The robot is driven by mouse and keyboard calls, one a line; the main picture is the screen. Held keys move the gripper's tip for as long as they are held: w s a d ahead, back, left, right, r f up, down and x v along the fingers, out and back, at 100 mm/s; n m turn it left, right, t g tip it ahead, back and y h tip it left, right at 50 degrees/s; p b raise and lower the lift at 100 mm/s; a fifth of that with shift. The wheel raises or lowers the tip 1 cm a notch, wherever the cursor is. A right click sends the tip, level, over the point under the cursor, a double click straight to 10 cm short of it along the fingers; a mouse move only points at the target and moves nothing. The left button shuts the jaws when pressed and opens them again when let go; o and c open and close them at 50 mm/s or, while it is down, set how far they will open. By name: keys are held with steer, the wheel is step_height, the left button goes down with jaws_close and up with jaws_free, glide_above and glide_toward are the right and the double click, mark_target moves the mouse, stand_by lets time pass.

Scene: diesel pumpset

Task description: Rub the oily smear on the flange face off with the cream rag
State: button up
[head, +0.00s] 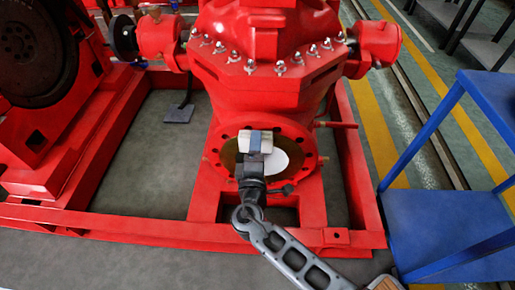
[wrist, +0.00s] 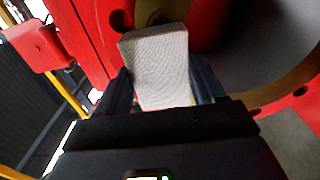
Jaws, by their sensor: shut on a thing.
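The cream rag (head: 246,136) is a pale folded pad held between the fingers of my gripper (head: 254,146), in front of the flange. In the wrist view, the rag (wrist: 157,62) shows a woven texture between the two dark fingers of my gripper (wrist: 159,74). The red flange face (head: 213,150) is a ring with bolt holes around a round opening, with an olive-brown band inside it. The rag overlaps the upper part of the opening in the head view; I cannot tell whether it touches the face. I cannot clearly pick out the oily smear; the rag and gripper hide part of the face.
The red pump casing (head: 255,85) rises above the flange, with a row of bolts. A red base frame (head: 350,170) surrounds it. A blue table (head: 440,225) stands at the right. Grey floor (head: 140,255) lies clear in front.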

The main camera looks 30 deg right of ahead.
steer(key=shift+w, duration=0.1)
steer(key=shift+w+a+b, duration=0.4)
steer(key=shift+w+a, duration=0.05)
steer(key=shift+a, duration=0.2)
steer(key=shift+w+a+b, duration=0.35)
steer(key=shift+w+a, duration=0.05)
steer(key=shift+a, duration=0.25)
steer(key=shift+s, duration=0.1)
glide_toward(245, 145)
steer(key=shift+f, duration=0.1)
stand_by(0.7)
steer(key=shift+b+x, duration=0.65)
steer(key=shift+x, duration=2.95)
steer(key=shift+b+x, duration=0.4)
steer(key=shift+x, duration=0.6)
